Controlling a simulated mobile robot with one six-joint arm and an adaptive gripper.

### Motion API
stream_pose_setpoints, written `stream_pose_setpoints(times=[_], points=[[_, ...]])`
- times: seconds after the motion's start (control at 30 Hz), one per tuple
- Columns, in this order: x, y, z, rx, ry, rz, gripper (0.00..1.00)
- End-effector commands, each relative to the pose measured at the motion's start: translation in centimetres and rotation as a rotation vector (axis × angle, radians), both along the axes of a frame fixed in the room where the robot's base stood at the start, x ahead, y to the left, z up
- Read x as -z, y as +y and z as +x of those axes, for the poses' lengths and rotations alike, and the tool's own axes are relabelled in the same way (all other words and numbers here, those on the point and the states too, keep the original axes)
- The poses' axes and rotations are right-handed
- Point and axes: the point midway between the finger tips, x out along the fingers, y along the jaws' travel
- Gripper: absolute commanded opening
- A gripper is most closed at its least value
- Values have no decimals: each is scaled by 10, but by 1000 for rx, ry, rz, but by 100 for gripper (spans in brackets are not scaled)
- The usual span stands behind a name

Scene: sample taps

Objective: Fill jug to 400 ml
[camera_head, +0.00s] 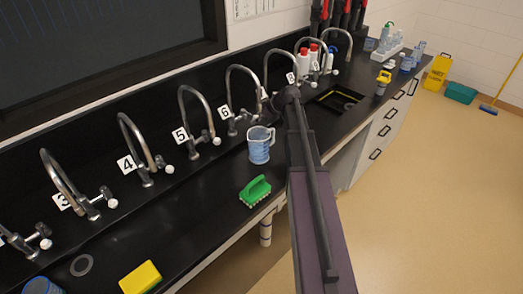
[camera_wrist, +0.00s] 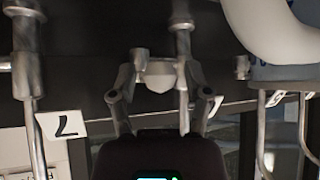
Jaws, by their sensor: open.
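The jug (camera_head: 259,151), clear blue with a handle, stands upright on the black counter near the spout of tap 6 (camera_head: 233,115). I cannot read its water level. In the wrist view my gripper (camera_wrist: 161,72) is open, with its two fingers on either side of a white tap knob (camera_wrist: 158,77). I cannot tell whether they touch it. A label 7 (camera_wrist: 64,126) shows to the left of the knob. In the head view my arm ends at the taps behind and right of the jug, and its end is partly hidden.
More taps line the back, including tap 5 (camera_head: 195,118) and tap 4 (camera_head: 138,150). A green brush (camera_head: 255,190) lies in front of the jug, and a yellow sponge (camera_head: 141,278) lies at the near left. A sink (camera_head: 337,100) is to the right.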

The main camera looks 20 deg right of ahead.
Motion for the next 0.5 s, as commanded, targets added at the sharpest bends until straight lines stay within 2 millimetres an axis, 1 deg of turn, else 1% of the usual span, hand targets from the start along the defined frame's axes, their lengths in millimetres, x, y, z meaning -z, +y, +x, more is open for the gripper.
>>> stream_pose_setpoints(times=[0.17, 0.5], points=[[-7, -4, -4, 1, 0, -1, 63], [-28, -17, -19, 0, 0, 0, 63]])
